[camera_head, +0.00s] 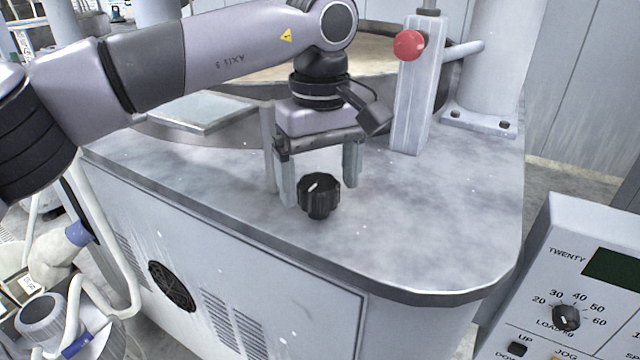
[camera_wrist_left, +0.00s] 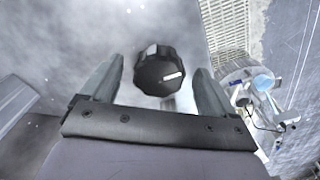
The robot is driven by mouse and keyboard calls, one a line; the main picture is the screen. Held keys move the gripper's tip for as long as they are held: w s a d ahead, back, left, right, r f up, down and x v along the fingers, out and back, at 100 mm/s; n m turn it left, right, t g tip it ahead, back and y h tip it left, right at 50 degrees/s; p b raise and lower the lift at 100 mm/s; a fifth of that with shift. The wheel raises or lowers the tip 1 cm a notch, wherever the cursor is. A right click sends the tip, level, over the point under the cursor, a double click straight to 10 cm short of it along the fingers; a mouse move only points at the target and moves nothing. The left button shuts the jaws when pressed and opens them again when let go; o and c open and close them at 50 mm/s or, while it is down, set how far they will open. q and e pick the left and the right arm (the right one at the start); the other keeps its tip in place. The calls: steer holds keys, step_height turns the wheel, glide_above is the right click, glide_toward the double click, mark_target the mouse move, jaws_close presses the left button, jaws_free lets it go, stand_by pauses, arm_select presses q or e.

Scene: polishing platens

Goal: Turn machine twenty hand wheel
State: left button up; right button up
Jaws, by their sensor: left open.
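The hand wheel is a black fluted knob (camera_head: 319,195) with a white pointer mark, standing on the grey machine top (camera_head: 430,230) near its front edge. My left gripper (camera_head: 320,192) comes down from above with its fingers apart, one at the left of the knob and one at its right and behind. In the left wrist view the knob (camera_wrist_left: 158,68) lies between and slightly beyond the two fingers (camera_wrist_left: 155,88), with gaps on both sides. The fingers do not appear to touch it. My right gripper is not in view.
A grey post with a red ball (camera_head: 409,45) stands behind and right of my gripper. A thick column (camera_head: 493,70) is farther right. A control box labelled TWENTY (camera_head: 590,270) with a load dial stands at the lower right. The machine top right of the knob is clear.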

arm_select(q)
steer(key=shift+f, duration=0.6)
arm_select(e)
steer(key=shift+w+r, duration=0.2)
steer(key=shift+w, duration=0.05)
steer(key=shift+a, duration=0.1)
arm_select(q)
steer(key=c, duration=1)
steer(key=shift+o, duration=0.2)
